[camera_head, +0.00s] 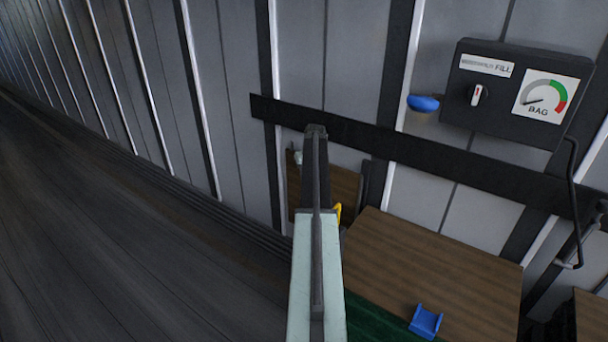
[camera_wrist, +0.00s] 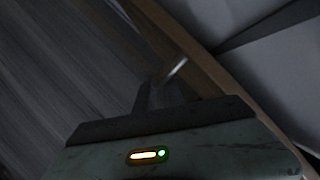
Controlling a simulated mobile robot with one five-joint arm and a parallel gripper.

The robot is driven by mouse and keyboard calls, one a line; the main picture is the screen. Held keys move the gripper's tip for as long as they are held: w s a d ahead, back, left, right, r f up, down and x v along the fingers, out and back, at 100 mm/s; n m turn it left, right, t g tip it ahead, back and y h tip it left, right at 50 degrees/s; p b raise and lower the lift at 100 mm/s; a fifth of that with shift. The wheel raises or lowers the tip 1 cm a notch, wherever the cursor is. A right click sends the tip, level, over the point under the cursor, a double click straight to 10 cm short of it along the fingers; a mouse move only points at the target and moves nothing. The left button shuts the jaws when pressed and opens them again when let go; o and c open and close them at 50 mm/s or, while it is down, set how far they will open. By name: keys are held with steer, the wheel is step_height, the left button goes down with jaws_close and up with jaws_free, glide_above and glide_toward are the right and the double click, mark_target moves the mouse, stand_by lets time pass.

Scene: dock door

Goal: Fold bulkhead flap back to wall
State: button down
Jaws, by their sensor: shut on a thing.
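A brown wooden panel, apparently the bulkhead flap (camera_head: 345,186), stands partly hidden behind my arm in the head view, near the ribbed grey wall. In the wrist view, its narrow brown edge (camera_wrist: 215,75) runs diagonally past my gripper (camera_wrist: 166,90). The jaws are shut at this edge, with a thin bright metal piece at their tips. The picture is dark, so I cannot tell whether they hold the edge itself or a fitting on it. In the head view, my arm hides the jaws.
A dark rail (camera_head: 440,160) crosses the ribbed wall. A control box (camera_head: 519,91) with a gauge and a blue knob (camera_head: 423,103) are mounted above it. The dark floor (camera_head: 130,250) at left is clear.

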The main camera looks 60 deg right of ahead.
steer(key=shift+w+d+r, duration=0.2)
steer(key=shift+w, duration=0.4)
steer(key=c, duration=1.5)
jaws_free()
steer(key=shift+o, duration=0.2)
steer(key=shift+d, duration=0.1)
steer(key=shift+s+f, duration=0.1)
steer(key=p+v, duration=0.7)
steer(key=v, duration=0.1)
steer(key=shift+s+f, duration=0.1)
steer(key=shift+f, duration=0.05)
